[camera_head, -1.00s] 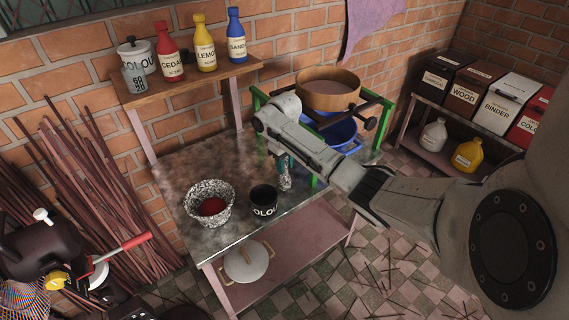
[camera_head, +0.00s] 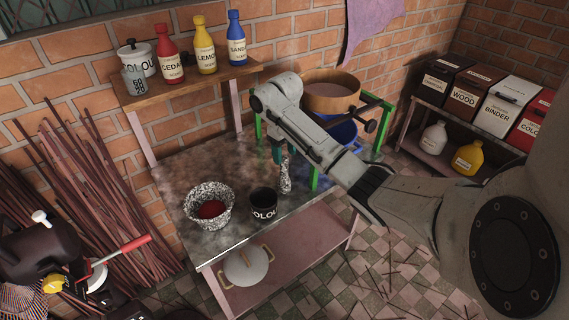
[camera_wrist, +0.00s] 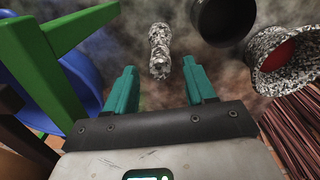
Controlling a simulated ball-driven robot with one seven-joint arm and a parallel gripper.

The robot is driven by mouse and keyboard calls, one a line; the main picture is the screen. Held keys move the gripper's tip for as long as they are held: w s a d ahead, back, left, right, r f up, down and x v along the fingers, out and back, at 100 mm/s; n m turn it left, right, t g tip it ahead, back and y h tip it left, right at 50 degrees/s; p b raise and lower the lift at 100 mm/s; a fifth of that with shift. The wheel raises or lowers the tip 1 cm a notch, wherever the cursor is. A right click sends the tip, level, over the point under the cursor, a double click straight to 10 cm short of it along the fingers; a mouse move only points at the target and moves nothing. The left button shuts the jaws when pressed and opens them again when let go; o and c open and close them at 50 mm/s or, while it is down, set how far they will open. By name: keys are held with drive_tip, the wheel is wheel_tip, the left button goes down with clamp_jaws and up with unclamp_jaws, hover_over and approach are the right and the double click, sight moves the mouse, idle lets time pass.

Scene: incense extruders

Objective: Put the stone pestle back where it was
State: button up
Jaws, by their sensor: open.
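The stone pestle (camera_head: 286,178) is speckled black and white. It stands upright on the metal table (camera_head: 213,165), just right of the black cup (camera_head: 263,203). It also shows in the wrist view (camera_wrist: 160,50), ahead of my fingertips and apart from them. The speckled stone mortar (camera_head: 209,204) with red powder in it stands left of the cup; it is at the right in the wrist view (camera_wrist: 285,62). My gripper (camera_wrist: 162,82) has two teal fingers spread apart with nothing between them. In the head view my gripper (camera_head: 284,153) is just behind the pestle, partly hidden by my arm.
A green frame (camera_head: 314,170) with a wooden sieve (camera_head: 331,91) and a blue basin (camera_head: 343,132) stands close right of the pestle. A shelf (camera_head: 190,83) with several bottles is at the back. The table's back left is clear.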

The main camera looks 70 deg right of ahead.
wheel_tip(320, 180, up, 6)
drive_tip(key=shift+f+p, duration=0.1)
drive_tip(key=shift+p, duration=0.55)
drive_tip(key=w+a+f+n+t+y, duration=0.1)
drive_tip(key=w+a+f, duration=0.15)
drive_tip(key=a, duration=0.65)
drive_tip(key=w+a+f+n, duration=0.1)
drive_tip(key=a+f, duration=0.3)
drive_tip(key=a, duration=0.5)
drive_tip(key=w+a+f+n+t+y, duration=0.1)
drive_tip(key=w+a+f, duration=0.15)
drive_tip(key=a, duration=0.65)
drive_tip(key=s+a+f, duration=0.4)
drive_tip(key=s+a, duration=0.1)
drive_tip(key=a, duration=0.2)
drive_tip(key=s+a+f+g+h, duration=0.1)
drive_tip(key=s+h, duration=0.1)
drive_tip(key=s, duration=1.6)
drive_tip(key=shift+s+f+n, duration=0.2)
drive_tip(key=shift+s+n, duration=0.05)
drive_tip(key=shift+n, duration=0.15)
